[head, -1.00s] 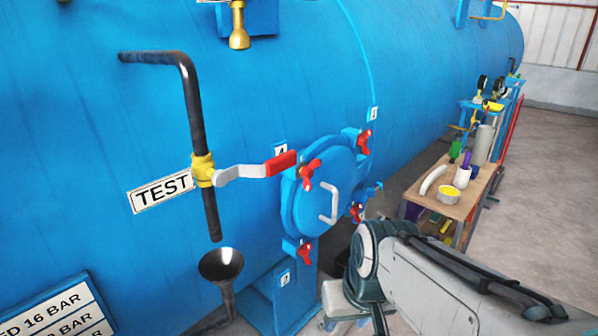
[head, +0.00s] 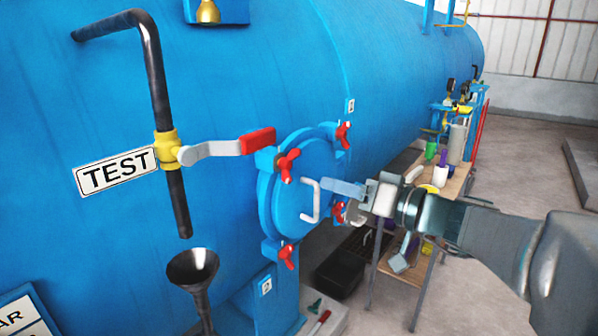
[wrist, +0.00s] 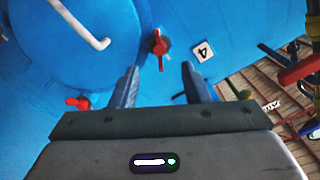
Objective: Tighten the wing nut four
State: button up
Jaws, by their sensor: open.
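The round blue door (head: 297,200) carries red wing nuts around its rim and a white handle (head: 309,200). In the wrist view a red wing nut (wrist: 158,42) sits beside a white label with a 4 (wrist: 203,50). It appears to be the lower-right nut (head: 338,211) in the head view, partly hidden by my gripper. My gripper (wrist: 159,68) is open and empty, its two blue fingers pointing at the door. The nut shows ahead of the gap between the fingertips, apparently not between them. In the head view my gripper (head: 336,199) is at the door's right side.
A red-handled lever valve (head: 225,147) juts out left of the door, above a black funnel (head: 192,275). A wooden bench (head: 455,185) with containers stands behind my arm. A dark box (head: 342,270) lies on the floor below. Open floor is at the right.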

aim_at(287, 166)
jog(key=p+x, duration=0.1)
jog(key=x, duration=0.8)
jog(key=r+p+x, duration=0.1)
jog(key=x, duration=0.3)
jog(key=shift+w+p, duration=0.35)
jog(key=shift+w, duration=0.15)
grip_shut()
jog(key=shift+d, duration=0.15)
